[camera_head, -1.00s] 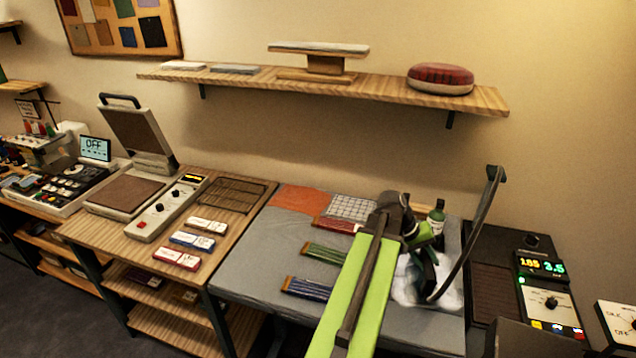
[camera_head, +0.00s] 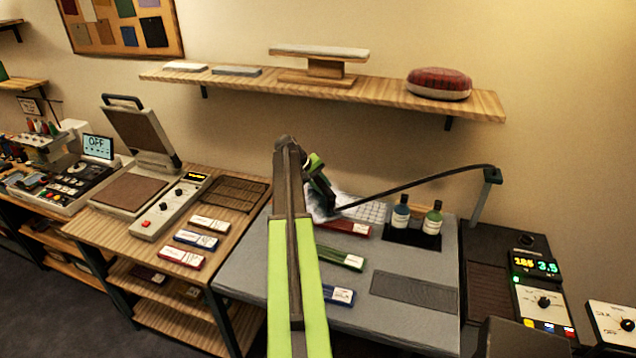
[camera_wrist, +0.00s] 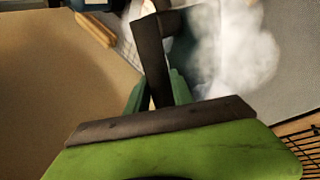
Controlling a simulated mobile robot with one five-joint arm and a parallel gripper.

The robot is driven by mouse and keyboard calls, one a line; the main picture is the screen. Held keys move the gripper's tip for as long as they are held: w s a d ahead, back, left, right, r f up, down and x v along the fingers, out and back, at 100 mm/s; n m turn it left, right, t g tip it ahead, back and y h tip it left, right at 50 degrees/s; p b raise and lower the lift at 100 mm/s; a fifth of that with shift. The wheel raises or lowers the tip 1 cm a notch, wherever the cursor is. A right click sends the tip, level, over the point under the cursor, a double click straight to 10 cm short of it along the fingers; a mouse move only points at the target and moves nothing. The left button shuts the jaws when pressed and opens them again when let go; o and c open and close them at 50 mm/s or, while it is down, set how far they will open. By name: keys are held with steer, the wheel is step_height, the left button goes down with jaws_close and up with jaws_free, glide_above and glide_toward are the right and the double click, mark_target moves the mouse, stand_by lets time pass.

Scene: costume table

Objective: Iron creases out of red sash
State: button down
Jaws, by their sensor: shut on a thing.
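My gripper (camera_head: 316,168) is over the back left of the grey ironing surface (camera_head: 390,262). It is shut on a dark iron (camera_head: 323,192), joined to a dark hose. In the wrist view, the green fingers of my gripper (camera_wrist: 157,90) close around the iron's dark handle (camera_wrist: 150,50). White steam (camera_wrist: 235,50) spreads beside the iron and hides its sole. The red sash cannot be made out now. My arm and the steam cover the back left of the surface, where orange-red cloth showed earlier.
Labelled red (camera_head: 346,228), green (camera_head: 340,257) and blue (camera_head: 339,295) strips lie right of my arm. Two bottles (camera_head: 418,220) stand in a black holder. The hose (camera_head: 410,183) arches to a post at right. A shelf (camera_head: 385,88) overhangs behind.

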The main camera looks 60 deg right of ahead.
steer(key=shift+w+r, duration=0.15)
steer(key=shift+w, duration=0.8)
